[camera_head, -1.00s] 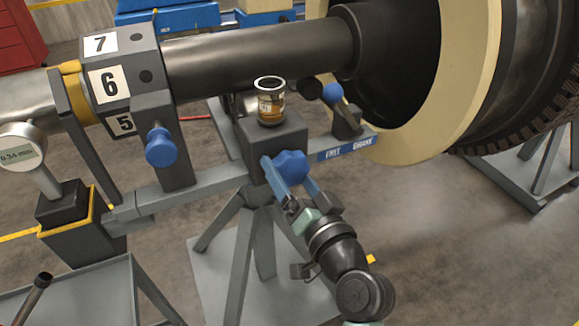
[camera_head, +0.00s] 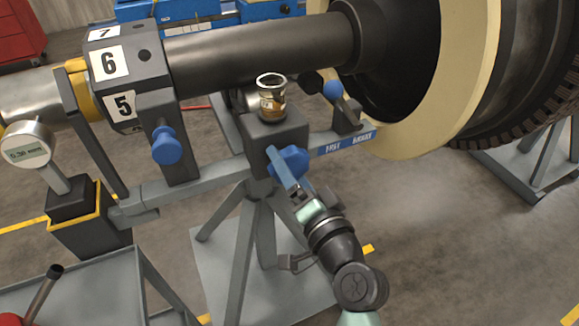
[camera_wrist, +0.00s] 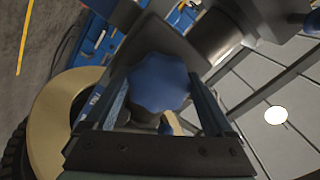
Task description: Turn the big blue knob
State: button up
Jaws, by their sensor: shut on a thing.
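The big blue knob (camera_head: 290,161) is a lobed knob on the front of a dark block (camera_head: 262,130) on the stand. My gripper (camera_head: 284,172) reaches up to it from the lower right, with its fingers around the knob. In the wrist view the knob (camera_wrist: 158,83) sits between the two fingers, and the gripper (camera_wrist: 160,95) is shut on it. The numbered block (camera_head: 120,75) on the shaft shows 6 and 5 facing me, with 7 foreshortened at the top. The knob's far side is hidden.
A smaller blue knob (camera_head: 166,146) sits left on the bracket. A blue-ball lever (camera_head: 333,91) stands near the brake label. A glass cup (camera_head: 271,97) with amber liquid tops the block. A dial gauge (camera_head: 27,151) is at far left.

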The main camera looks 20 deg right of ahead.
jog(key=shift+f, duration=0.1)
jog(key=o, duration=1.1)
jog(key=shift+s, duration=0.1)
jog(key=s, duration=0.6)
jog(key=s+b, duration=0.1)
jog(key=s, duration=0.6)
jog(key=shift+d, duration=0.2)
jog(key=w+a+r+n+t, duration=0.1)
jog(key=w+a+r+n, duration=0.2)
jog(key=r, duration=0.5)
jog(key=w+a+r+n+t, duration=0.2)
jog(key=w+a+r, duration=0.1)
jog(key=r, duration=0.5)
jog(key=w+a+r+n+t, duration=0.1)
jog(key=w+a+r+n, duration=0.25)
jog(key=r, duration=0.45)
jog(key=s+a+r+n+t, duration=0.1)
jog(key=s+a+r+t, duration=0.25)
jog(key=r, duration=0.55)
jog(key=s+a+r+n+t, duration=0.2)
jog(key=s+a+r, duration=0.15)
jog(key=r, duration=0.45)
jog(key=shift+m+h, duration=0.3)
jog(key=shift+m, duration=0.05)
jog(key=r+p, duration=0.7)
jog(key=s+r+p, duration=0.1)
jog(key=r+p, duration=1.4)
jog(key=r, duration=0.1)
jog(key=shift+s, duration=0.3)
